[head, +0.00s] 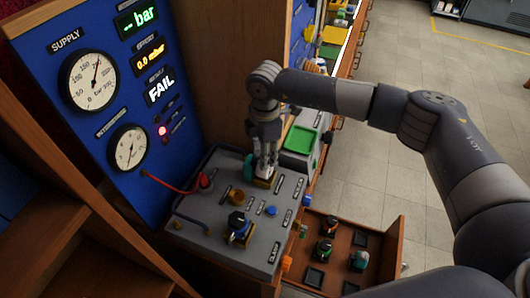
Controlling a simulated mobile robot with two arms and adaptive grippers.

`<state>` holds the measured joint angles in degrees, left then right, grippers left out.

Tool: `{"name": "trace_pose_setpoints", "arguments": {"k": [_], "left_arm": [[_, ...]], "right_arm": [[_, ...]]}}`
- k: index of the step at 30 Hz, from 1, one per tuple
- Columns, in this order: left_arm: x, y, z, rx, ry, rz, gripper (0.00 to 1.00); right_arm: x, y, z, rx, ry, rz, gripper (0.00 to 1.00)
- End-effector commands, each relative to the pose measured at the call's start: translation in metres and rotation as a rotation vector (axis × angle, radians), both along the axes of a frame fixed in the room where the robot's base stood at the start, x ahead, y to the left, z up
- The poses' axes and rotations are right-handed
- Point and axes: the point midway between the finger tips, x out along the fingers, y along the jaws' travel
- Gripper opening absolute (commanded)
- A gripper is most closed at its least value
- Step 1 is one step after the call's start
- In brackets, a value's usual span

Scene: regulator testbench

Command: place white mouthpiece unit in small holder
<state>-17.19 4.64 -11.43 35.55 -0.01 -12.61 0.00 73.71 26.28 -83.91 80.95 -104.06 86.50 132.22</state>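My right gripper (264,172) points straight down over the back part of the grey test bench (205,228). Its fingertips are close to a small pale and yellow piece (263,183) on the bench top. The fingers and the piece are too small to tell whether they are closed on it. I cannot clearly make out the white mouthpiece unit or the small holder. A teal part (249,167) is just left of the fingers. My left gripper is not in view.
A green tray (302,141) lies behind; a brown compartment tray (338,262) stands at right.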

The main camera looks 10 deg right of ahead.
Motion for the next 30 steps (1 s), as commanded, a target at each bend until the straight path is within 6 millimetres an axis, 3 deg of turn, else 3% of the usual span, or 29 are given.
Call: {"name": "trace_pose_setpoints", "arguments": {"k": [12,14,24,30], "left_arm": [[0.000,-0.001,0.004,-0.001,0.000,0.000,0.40],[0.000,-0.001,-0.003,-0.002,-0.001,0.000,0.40],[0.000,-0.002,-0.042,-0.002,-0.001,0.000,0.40],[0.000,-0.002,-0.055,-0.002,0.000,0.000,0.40]], "right_arm": [[0.000,0.000,0.004,0.000,0.000,-0.001,0.41],[0.001,0.000,0.007,0.000,-0.002,-0.001,0.41],[0.001,0.000,0.072,0.001,-0.006,0.000,0.41],[0.001,0.000,0.107,0.002,-0.004,0.000,0.41]]}}
